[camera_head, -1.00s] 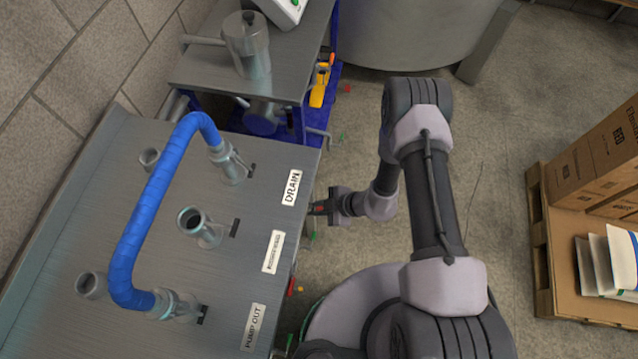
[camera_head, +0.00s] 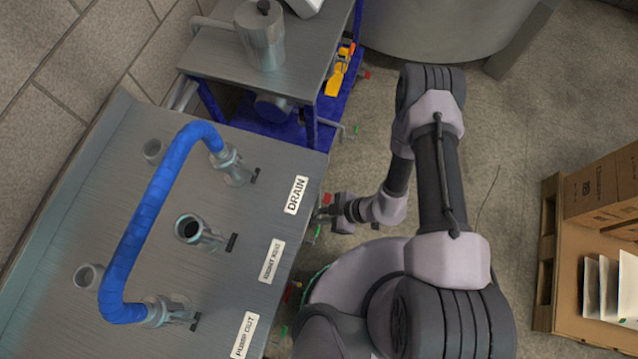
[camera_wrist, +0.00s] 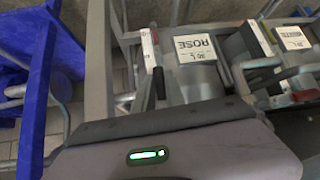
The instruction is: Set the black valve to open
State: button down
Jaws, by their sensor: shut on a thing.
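My gripper (camera_head: 320,213) is low at the front edge of the steel panel, beside the DRAIN label (camera_head: 297,195). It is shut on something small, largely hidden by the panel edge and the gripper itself. In the wrist view a black handle (camera_wrist: 159,82) stands close in front of my gripper's housing, below a white piece with a red mark. I take it for the black valve's handle. The fingertips' contact and the valve's exact angle cannot be made out.
The panel (camera_head: 150,215) carries pipe stubs and a blue hose (camera_head: 150,215) joining two of them. A blue-framed steel table (camera_head: 215,70) stands behind it. A pallet with boxes (camera_head: 600,190) is at the right. ROSE (camera_wrist: 195,47) and another tag show in the wrist view.

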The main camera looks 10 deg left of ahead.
jog(key=shift+s, duration=0.1)
jog(key=c, duration=1.4)
grip_release()
jog(key=p+v, duration=0.5)
jog(key=v, duration=1.2)
jog(key=shift+d+r, duration=0.1)
jog(key=shift+r, duration=0.05)
